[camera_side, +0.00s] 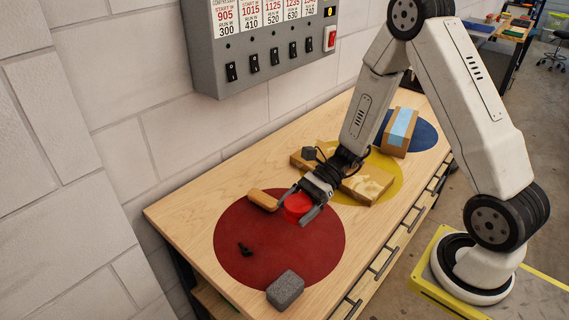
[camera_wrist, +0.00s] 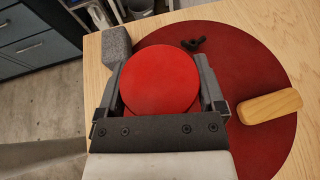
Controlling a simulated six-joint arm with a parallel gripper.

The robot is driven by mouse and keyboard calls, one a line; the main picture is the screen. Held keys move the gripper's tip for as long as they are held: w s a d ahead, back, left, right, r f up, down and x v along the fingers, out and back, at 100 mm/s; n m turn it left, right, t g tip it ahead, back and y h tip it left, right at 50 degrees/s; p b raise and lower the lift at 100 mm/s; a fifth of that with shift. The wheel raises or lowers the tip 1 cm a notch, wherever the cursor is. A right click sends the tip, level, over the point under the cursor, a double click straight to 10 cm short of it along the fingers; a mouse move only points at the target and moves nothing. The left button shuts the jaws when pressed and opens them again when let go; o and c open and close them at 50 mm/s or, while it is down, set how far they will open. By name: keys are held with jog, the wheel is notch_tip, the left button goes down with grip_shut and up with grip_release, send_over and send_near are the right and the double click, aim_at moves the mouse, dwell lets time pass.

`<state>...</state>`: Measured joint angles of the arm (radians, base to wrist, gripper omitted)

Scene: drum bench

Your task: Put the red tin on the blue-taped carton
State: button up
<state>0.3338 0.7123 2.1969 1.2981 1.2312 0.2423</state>
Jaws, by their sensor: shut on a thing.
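The red tin (camera_side: 298,204) is round, with its flat top facing up in the wrist view (camera_wrist: 160,80). My gripper (camera_side: 305,203) has its fingers on either side of the tin and is shut on it, over the upper right part of the dark red disc (camera_side: 275,255). I cannot tell whether the tin touches the disc. The blue-taped carton (camera_side: 389,138) is a brown box with a light blue strip. It stands on the blue disc (camera_side: 427,137) at the far right end of the bench, well apart from my gripper. The carton is not in the wrist view.
A wooden block (camera_side: 263,199), a small black piece (camera_side: 245,249) and a grey block (camera_side: 286,290) lie around the red disc. On the yellow disc (camera_side: 391,192), between tin and carton, lie wooden pieces (camera_side: 368,184). A grey switch box (camera_side: 265,50) hangs on the wall.

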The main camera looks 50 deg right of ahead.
jog(key=shift+s+d+n+g, duration=0.35)
jog(key=shift+s+n+g, duration=0.35)
jog(key=shift+g, duration=0.2)
jog(key=s+d+n+g+h, duration=0.5)
jog(key=s+d+n+g, duration=0.15)
jog(key=d+n, duration=0.2)
jog(key=s+d+n+g+h, duration=0.5)
jog(key=s+d+n+g, duration=0.15)
jog(key=d, duration=0.25)
jog(key=d+r+n+h, duration=0.4)
jog(key=d+n+h, duration=0.4)
jog(key=d, duration=0.4)
jog(key=shift+s+h, duration=0.15)
jog(key=shift+h, duration=0.35)
jog(key=w+d+r+n+t+h, duration=0.3)
jog(key=d+r+n+t+h, duration=0.2)
jog(key=d, duration=0.6)
notch_tip(320, 180, up, 3)
jog(key=shift+f+n+h, duration=0.1)
jog(key=shift+n+h, duration=0.4)
jog(key=shift+n, duration=0.5)
send_over(402, 134)
jog(key=f, duration=0.5)
jog(key=a+f, duration=0.1)
jog(key=f, duration=0.2)
jog(key=shift+s+f, duration=0.15)
jog(key=shift+s, duration=0.2)
jog(key=shift+w+d+f, duration=0.35)
jog(key=shift+d+f, duration=0.05)
jog(key=shift+f, duration=0.1)
